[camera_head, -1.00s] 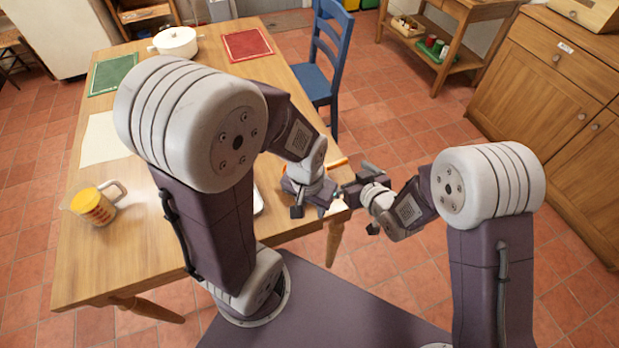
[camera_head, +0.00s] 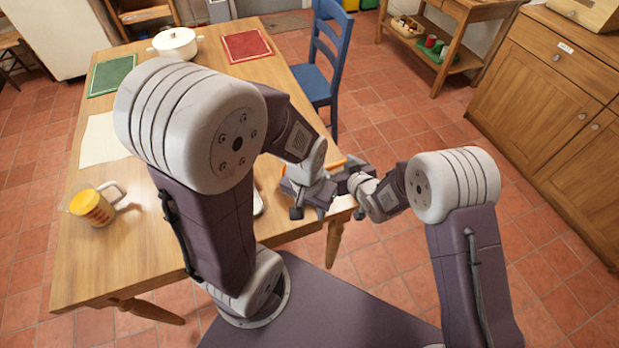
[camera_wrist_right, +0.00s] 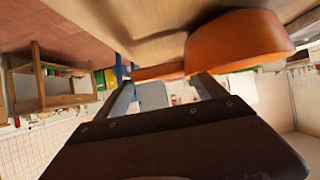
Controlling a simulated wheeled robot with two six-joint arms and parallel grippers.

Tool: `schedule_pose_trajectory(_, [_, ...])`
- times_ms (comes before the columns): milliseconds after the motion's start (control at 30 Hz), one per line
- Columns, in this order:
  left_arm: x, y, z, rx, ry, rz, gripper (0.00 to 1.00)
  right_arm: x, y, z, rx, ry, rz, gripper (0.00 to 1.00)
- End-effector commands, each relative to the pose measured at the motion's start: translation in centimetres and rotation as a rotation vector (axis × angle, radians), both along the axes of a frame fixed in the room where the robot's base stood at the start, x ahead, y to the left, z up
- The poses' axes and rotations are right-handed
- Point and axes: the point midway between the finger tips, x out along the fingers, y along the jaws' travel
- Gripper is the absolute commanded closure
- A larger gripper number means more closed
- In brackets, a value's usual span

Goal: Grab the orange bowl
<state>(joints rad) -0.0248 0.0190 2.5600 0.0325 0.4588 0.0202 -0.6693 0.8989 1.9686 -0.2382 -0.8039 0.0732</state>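The orange bowl (camera_head: 337,163) shows in the head view only as a sliver at the table's right edge, mostly hidden behind my arms. In the right wrist view the orange bowl (camera_wrist_right: 235,42) is large and close at the upper right, on the wooden surface. More orange shows between and behind the fingertips; I cannot tell whether it is the same bowl. My right gripper (camera_wrist_right: 165,90) has its fingers apart, with the right fingertip overlapping the orange; contact is unclear. In the head view my right gripper (camera_head: 338,183) is beside the bowl. My left gripper (camera_head: 308,210) is open just below it.
My two grippers are very close together.

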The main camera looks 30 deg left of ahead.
Motion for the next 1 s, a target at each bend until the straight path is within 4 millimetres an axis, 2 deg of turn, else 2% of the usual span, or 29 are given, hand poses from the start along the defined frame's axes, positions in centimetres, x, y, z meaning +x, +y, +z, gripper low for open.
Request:
schedule_pose_trajectory(33, [0.0,0.0,0.0,0.000,0.000,0.000,0.64,0.0,0.0,-0.1,-0.002,0.001,0.000,0.70])
schedule_pose_trajectory(67, [0.0,0.0,0.0,0.000,0.000,0.000,0.64,0.0,0.0,-0.1,-0.002,0.001,0.000,0.76])
schedule_pose_trajectory(367, [0.0,0.0,0.1,0.000,0.000,0.000,0.64,0.0,0.0,0.5,0.001,-0.002,0.000,0.77])
schedule_pose_trajectory(400, [0.0,0.0,0.1,0.000,0.000,0.000,0.64,0.0,0.0,0.8,0.001,-0.002,0.000,0.86])
schedule_pose_trajectory(600, [0.0,0.0,0.6,0.000,0.000,0.000,0.64,0.1,0.0,4.3,0.004,-0.005,0.000,0.86])
schedule_pose_trajectory(833, [0.0,0.0,1.2,0.000,0.000,0.000,0.64,4.7,-2.4,7.4,0.001,-0.005,-0.005,0.86])
schedule_pose_trajectory(1000, [0.0,0.0,2.4,0.000,0.000,0.000,0.64,8.1,-4.1,9.8,0.003,-0.005,-0.004,0.86])
